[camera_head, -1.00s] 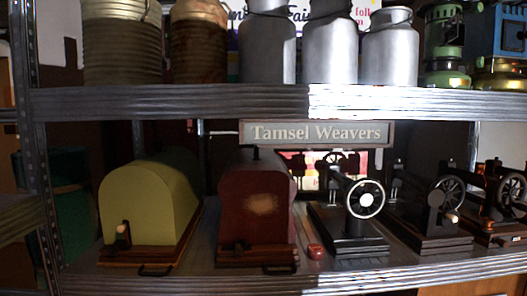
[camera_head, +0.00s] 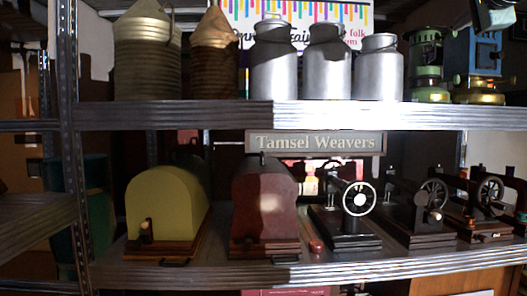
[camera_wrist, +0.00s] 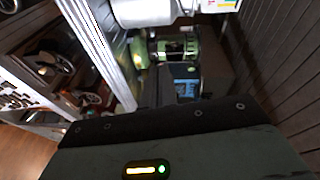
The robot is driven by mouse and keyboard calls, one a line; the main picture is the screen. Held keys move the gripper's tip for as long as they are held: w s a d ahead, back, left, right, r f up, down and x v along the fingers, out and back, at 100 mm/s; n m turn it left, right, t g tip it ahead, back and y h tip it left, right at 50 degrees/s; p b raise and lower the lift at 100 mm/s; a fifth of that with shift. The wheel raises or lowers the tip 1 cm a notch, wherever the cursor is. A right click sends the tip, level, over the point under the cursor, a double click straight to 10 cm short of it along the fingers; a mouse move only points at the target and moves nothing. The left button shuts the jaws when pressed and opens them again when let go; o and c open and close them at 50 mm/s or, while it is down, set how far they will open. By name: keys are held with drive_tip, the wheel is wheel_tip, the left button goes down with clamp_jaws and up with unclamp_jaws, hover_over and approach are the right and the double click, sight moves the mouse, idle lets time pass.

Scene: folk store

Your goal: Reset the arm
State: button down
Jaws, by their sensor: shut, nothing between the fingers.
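My gripper (camera_wrist: 158,88) shows in the wrist view as a dark form in front of its wide grey body, which carries a small lit display. It is shut and holds nothing. It points along a shelf, apart from the goods there. In the head view a dark part of my arm enters at the top right corner, in front of the blue lantern (camera_head: 473,52); the fingers cannot be made out there.
The upper shelf (camera_head: 180,116) holds milk cans (camera_head: 275,65), ribbed containers and lanterns. The lower shelf (camera_head: 400,263) holds a yellow-cased machine (camera_head: 165,207), a red-cased one (camera_head: 266,207) and several black sewing machines (camera_head: 345,212). A plank wall (camera_wrist: 275,70) stands close on the right.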

drive_tip(key=w+a+f+n+g+y+b, duration=0.1)
drive_tip(key=w+a+f+n+g+y, duration=0.15)
drive_tip(key=a+f, duration=0.5)
drive_tip(key=w+a+f+n+g+y+b, duration=0.15)
drive_tip(key=a+f+n, duration=0.3)
drive_tip(key=f, duration=0.55)
drive_tip(key=s+a+f+n+g+y+b, duration=0.1)
drive_tip(key=s+a+f+n+g+y, duration=0.15)
drive_tip(key=a+f, duration=0.55)
drive_tip(key=s+a+f+n+g+y+b, duration=0.1)
drive_tip(key=s+a+f+n, duration=0.4)
drive_tip(key=f, duration=0.6)
drive_tip(key=s+a+f+n+g+b, duration=0.1)
drive_tip(key=s+a+f+n+g, duration=0.2)
drive_tip(key=s+a+f, duration=0.35)
drive_tip(key=s+a+f+n+g+b, duration=0.1)
drive_tip(key=s+a+f+n+g, duration=0.2)
drive_tip(key=s+f, duration=0.65)
drive_tip(key=s+d+f+n+g+h+b, duration=0.1)
drive_tip(key=s+f+n+g+h+b, duration=0.1)
drive_tip(key=s+f+n, duration=0.4)
drive_tip(key=s+f+g, duration=0.1)
drive_tip(key=s+f, duration=0.4)
drive_tip(key=f, duration=0.2)
drive_tip(key=shift+s+d+h, duration=0.35)
drive_tip(key=shift+s+d, duration=0.05)
drive_tip(key=c, duration=2.1)
unclamp_jaws()
drive_tip(key=shift+n, duration=0.25)
drive_tip(key=shift+c, duration=0.2)
